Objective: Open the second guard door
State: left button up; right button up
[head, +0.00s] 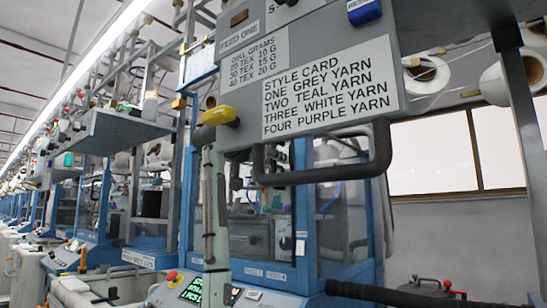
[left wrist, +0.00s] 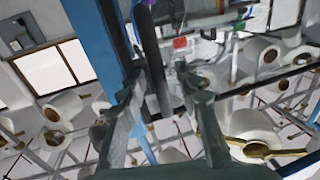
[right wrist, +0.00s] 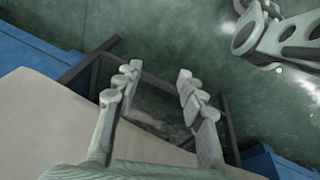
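The nearest knitting machine has clear guard doors in blue frames (head: 302,200), partly hidden by a grey sign panel. They look shut, and I cannot tell which is the second. My left gripper (head: 207,140) points up in front of the machine, below the panel. In the left wrist view its fingers (left wrist: 163,75) are apart. A dark bar (left wrist: 153,50) runs between them, closer to the left finger; I cannot tell whether they touch it. My right gripper (right wrist: 157,82) is open and empty above the green floor; it is not visible in the head view.
The grey sign panel (head: 235,80) with a style card (head: 327,85) and a black tube handle (head: 325,176) hangs close in front. More blue machines (head: 95,210) line the left. Yarn cones (left wrist: 252,128) sit overhead. A dark frame (right wrist: 160,88) lies below my right gripper.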

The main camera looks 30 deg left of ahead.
pick_arm(q)
jog(key=shift+w, duration=0.25)
grip_shut()
dwell(0.3)
